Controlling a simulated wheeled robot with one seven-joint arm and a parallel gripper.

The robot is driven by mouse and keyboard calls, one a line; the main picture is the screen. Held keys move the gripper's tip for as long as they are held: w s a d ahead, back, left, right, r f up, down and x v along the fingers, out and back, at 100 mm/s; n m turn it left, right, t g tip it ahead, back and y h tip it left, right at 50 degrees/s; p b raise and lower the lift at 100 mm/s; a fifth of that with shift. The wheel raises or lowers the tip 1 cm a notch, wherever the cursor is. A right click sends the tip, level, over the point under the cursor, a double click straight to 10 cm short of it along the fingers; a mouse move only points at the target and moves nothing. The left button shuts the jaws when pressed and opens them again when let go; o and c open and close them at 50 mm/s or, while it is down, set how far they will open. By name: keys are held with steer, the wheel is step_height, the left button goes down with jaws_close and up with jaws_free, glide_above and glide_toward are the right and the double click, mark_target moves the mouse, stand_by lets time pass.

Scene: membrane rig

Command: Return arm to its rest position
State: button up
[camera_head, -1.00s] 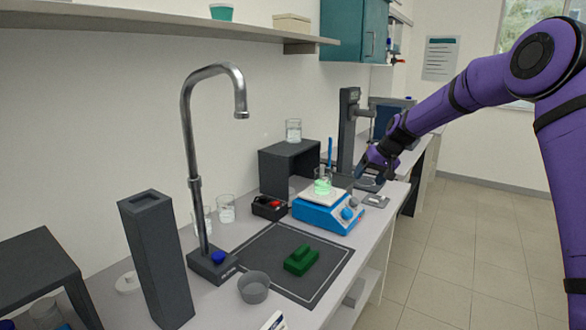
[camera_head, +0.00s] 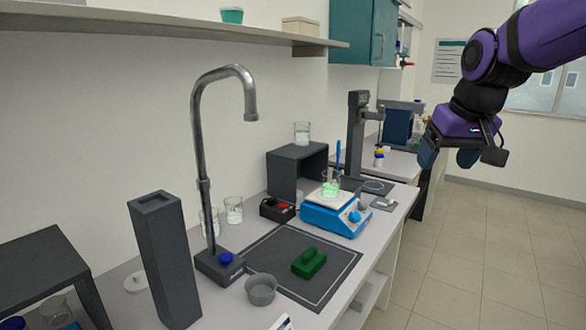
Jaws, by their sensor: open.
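My purple arm (camera_head: 535,38) reaches in from the upper right. My gripper (camera_head: 450,152) hangs in the air at the right, over the floor side of the bench and above its top. Its dark fingers are apart and I see nothing between them. The gripper touches nothing that I can see.
A tall dark stand (camera_head: 356,140) rises behind the hotplate. A curved metal tap (camera_head: 198,150) stands at the left, with a dark mat (camera_head: 270,260) and a green block (camera_head: 309,262) on the bench. A teal cabinet (camera_head: 352,32) hangs above. The floor (camera_head: 480,250) at the right is clear.

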steer(key=s+d+f, duration=0.1)
steer(key=s, duration=0.9)
steer(key=s+d+f, duration=0.2)
steer(key=s, duration=0.8)
steer(key=shift+s+m+t+h, duration=0.2)
steer(key=shift+m+t+h, duration=0.1)
steer(key=shift+m+t, duration=0.1)
